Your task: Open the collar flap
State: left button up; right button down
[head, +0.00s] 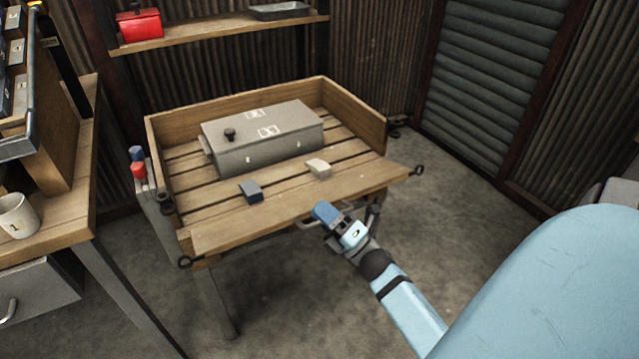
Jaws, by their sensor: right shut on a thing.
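The collar flap (285,212) is the front board of the wooden collar (358,118) on the slatted table. It is folded outward at the front edge, below the side walls, with a dark hook at each end. A grey bar handle (303,224) shows at its outer edge. My right gripper (326,217) is at this handle and appears shut on it. A blue piece at its tip partly hides the grip, so the contact is not clear. My left gripper is not in view.
Inside the collar stand a grey lidded box (285,143), a dark block (251,191) and a beige block (318,168). Red and blue items (138,163) sit at the left side. A workbench with a mug (16,215) stands at left. Floor at right is clear.

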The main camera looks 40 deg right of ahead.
jog(key=shift+s+a, duration=0.1)
jog(key=shift+s, duration=0.2)
